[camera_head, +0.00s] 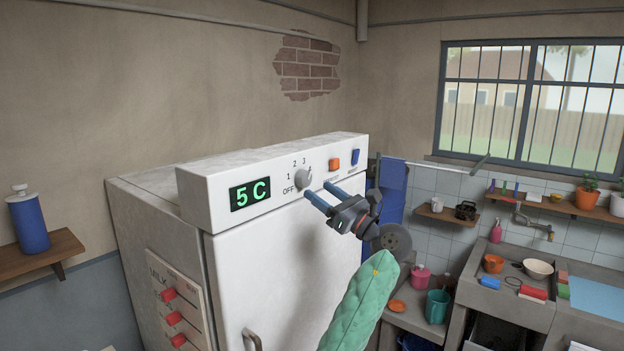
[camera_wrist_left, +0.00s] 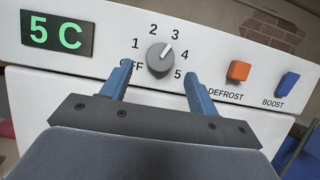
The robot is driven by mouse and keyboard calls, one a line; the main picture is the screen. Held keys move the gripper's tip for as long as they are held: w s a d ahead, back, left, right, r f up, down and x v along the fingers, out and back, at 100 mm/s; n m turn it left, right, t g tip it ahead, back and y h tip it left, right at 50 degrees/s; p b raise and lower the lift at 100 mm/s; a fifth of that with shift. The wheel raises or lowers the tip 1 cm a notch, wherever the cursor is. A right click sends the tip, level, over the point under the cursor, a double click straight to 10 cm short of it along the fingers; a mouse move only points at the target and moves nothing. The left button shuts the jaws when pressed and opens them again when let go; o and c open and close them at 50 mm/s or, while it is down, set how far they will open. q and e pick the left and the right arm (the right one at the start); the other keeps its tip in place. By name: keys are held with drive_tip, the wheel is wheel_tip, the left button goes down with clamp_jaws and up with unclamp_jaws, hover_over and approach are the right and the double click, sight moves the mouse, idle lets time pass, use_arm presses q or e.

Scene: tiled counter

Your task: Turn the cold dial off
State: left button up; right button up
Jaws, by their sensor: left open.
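The cold dial (camera_head: 303,178) is a round grey knob on the white control panel at the top of the fridge. In the left wrist view the dial (camera_wrist_left: 157,60) has numbers 1 to 5 and OFF around it. Its white mark points up and right, between 3 and 4. My left gripper (camera_head: 318,192) is open and empty, its two blue fingers pointing at the panel just below the dial. In the left wrist view its fingertips (camera_wrist_left: 157,76) sit on either side of and below the dial, with no visible contact; one partly covers OFF. My right gripper is out of view.
A green display (camera_head: 250,193) reading 5 C is left of the dial. An orange DEFROST button (camera_head: 334,164) and a blue BOOST button (camera_head: 355,157) are to its right.

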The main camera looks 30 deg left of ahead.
sight(308, 183)
use_arm(q)
drive_tip(key=shift+p+x, duration=0.9)
drive_tip(key=shift+x, duration=1.15)
drive_tip(key=c, duration=1)
drive_tip(key=shift+o, duration=0.2)
drive_tip(key=shift+f, duration=0.1)
